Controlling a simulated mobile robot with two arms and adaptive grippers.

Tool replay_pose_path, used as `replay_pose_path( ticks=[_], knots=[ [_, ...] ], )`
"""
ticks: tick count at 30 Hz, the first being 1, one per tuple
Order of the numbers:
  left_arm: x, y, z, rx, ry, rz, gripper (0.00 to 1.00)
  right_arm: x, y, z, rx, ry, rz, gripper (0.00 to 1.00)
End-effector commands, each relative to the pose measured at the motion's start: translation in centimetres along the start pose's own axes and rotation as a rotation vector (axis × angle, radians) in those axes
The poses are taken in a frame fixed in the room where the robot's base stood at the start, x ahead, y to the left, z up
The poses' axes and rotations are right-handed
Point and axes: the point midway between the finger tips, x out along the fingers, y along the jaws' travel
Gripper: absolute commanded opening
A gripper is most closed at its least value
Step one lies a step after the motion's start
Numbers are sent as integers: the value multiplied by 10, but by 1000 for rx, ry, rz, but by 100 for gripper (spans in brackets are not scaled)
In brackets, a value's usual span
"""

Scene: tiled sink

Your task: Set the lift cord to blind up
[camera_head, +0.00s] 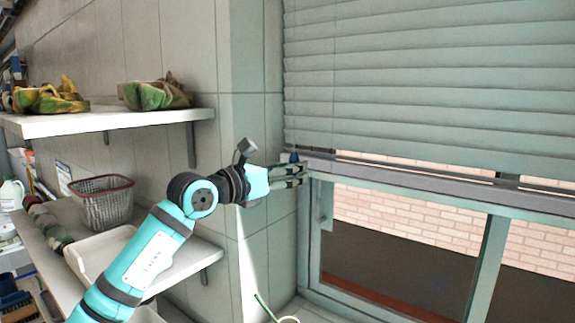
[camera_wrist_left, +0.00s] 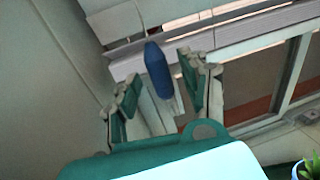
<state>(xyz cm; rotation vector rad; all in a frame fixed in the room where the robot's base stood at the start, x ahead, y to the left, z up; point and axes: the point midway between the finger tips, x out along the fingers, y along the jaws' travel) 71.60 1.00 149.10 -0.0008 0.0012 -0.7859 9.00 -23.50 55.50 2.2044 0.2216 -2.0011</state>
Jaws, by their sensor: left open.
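The slatted blind (camera_head: 430,80) hangs over the upper part of the window, with brick wall showing below its bottom rail. The lift cord's blue handle (camera_head: 293,157) hangs at the blind's lower left corner. In the left wrist view the blue handle (camera_wrist_left: 157,68) shows upright between the two fingers, with a thin cord above it. My left gripper (camera_head: 303,175) reaches in from the left and is open around or just short of the handle; I cannot tell the exact depth. It also shows open in the left wrist view (camera_wrist_left: 162,82). My right gripper is not in view.
A tiled wall corner (camera_head: 245,120) stands close left of the gripper. Wall shelves hold bags (camera_head: 155,94) and a wire basket (camera_head: 103,202) at the left. The window frame (camera_head: 400,185) runs right below the blind. A plant (camera_wrist_left: 311,168) shows low in the wrist view.

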Motion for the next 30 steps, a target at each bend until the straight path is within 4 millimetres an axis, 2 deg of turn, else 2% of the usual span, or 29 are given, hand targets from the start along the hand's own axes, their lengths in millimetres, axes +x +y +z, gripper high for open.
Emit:
replay_pose_path(
  ticks=[6, 7, 17, 26, 30],
  knots=[
    [0, 0, 0, 0, 0, 0, 45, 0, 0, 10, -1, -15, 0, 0],
    [0, 0, 0, 0, 0, 0, 42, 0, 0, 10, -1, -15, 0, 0],
    [0, 0, 0, 0, 0, 0, 0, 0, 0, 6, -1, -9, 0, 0],
    [0, 0, 0, 0, 0, 0, 0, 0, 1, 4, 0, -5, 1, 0],
    [0, 0, -7, -1, 1, 0, 0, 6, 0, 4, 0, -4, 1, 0]
  ],
)
